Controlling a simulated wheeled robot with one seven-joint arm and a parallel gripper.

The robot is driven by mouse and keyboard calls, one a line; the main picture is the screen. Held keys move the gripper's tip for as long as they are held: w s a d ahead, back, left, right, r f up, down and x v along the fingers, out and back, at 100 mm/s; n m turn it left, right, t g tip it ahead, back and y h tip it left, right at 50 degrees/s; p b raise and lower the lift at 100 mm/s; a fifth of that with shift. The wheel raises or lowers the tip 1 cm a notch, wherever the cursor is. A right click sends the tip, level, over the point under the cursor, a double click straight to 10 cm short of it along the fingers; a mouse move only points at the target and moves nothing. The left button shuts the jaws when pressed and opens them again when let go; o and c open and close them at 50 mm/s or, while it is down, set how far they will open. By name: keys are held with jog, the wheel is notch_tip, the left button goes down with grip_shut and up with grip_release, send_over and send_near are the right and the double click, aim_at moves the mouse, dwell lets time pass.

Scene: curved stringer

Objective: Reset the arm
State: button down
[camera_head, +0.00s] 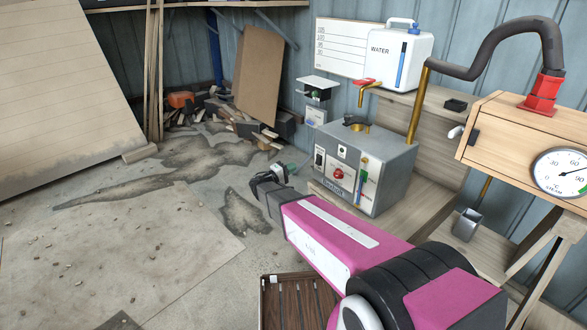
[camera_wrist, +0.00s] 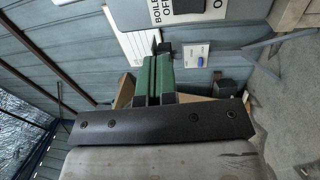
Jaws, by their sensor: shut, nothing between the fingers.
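My gripper (camera_head: 288,170) is at the end of my pink and black arm, which reaches from the lower right toward the middle of the head view. It is in front of the lower left of the grey boiler box (camera_head: 392,160), and I cannot tell how close it is. In the wrist view, my gripper (camera_wrist: 160,50) shows green fingers pressed together, with nothing between them. The wrist view also shows part of a label with "OFF" (camera_wrist: 190,8) at the top edge.
A water canister (camera_head: 396,58) stands behind the boiler. A wooden box with a dial (camera_head: 562,173) and a red pipe fitting (camera_head: 543,93) is at right. A brown slatted crate (camera_head: 265,300) is below my arm. The floor at left is mostly open, with small debris.

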jog(key=s+d+f+m+g+y, duration=0.2)
jog(key=s+d+g+y, duration=0.15)
jog(key=s+d, duration=0.3)
jog(key=s+d+f+m+g+y, duration=0.2)
jog(key=s+d+f+g+y, duration=0.1)
jog(key=s+d+g, duration=0.4)
jog(key=s+a+r+m+y, duration=0.1)
jog(key=s+a+m+y, duration=0.1)
jog(key=s+y, duration=0.7)
jog(key=shift+s+a+m+y, duration=0.4)
jog(key=shift+s+a, duration=0.25)
jog(key=shift+s, duration=1.6)
jog(key=shift+d, duration=0.1)
